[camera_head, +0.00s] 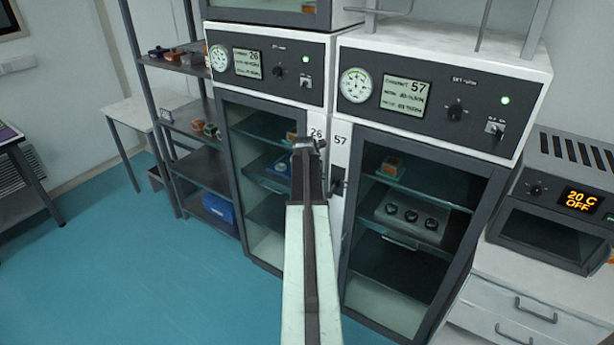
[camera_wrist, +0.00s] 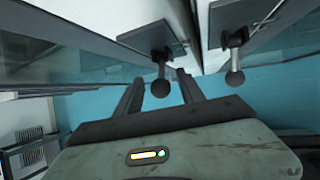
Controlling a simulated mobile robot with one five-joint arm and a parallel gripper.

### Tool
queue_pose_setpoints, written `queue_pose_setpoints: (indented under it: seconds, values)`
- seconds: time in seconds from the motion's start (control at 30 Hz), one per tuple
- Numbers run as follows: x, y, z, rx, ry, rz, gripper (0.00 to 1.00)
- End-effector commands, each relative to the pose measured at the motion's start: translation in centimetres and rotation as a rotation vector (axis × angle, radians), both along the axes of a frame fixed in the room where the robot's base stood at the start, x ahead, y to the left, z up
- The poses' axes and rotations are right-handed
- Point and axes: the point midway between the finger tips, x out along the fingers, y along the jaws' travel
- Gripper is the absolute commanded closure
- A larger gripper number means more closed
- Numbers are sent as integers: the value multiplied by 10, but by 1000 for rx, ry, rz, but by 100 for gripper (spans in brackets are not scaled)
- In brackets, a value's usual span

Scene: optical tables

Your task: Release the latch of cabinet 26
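Cabinet 26 (camera_head: 290,75) stands left of cabinet 57 (camera_head: 425,95), and its glass door (camera_head: 231,150) looks closed. My gripper (camera_head: 309,155) is raised in front of the strip between the two doors, below the label 26, and hides the latch of cabinet 26 in the head view. In the wrist view my gripper (camera_wrist: 159,80) is open. A dark latch with a round knob (camera_wrist: 161,88), apparently that of cabinet 26, shows between the fingertips with gaps on both sides. Contact cannot be told. A second latch knob (camera_wrist: 235,78) hangs to the right, outside the fingers.
Cabinet 57's latch (camera_head: 338,186) is close to the right of my gripper. An oven-like device (camera_head: 550,225) stands on a drawer unit (camera_head: 530,305) at the right. Metal shelves (camera_head: 205,167) stand left of cabinet 26. The teal floor (camera_head: 150,270) in front is clear.

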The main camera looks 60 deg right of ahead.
Motion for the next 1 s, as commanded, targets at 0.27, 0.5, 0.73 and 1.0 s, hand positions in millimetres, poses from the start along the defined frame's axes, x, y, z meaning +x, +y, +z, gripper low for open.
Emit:
queue_pose_setpoints:
  seconds: [0.27,0.5,0.73,1.0]
  values:
    - [-3,5,12,0,0,0,54]
    - [-15,27,53,0,0,0,54]
    - [-21,37,68,0,0,0,54]
    - [-21,37,66,0,0,0,54]
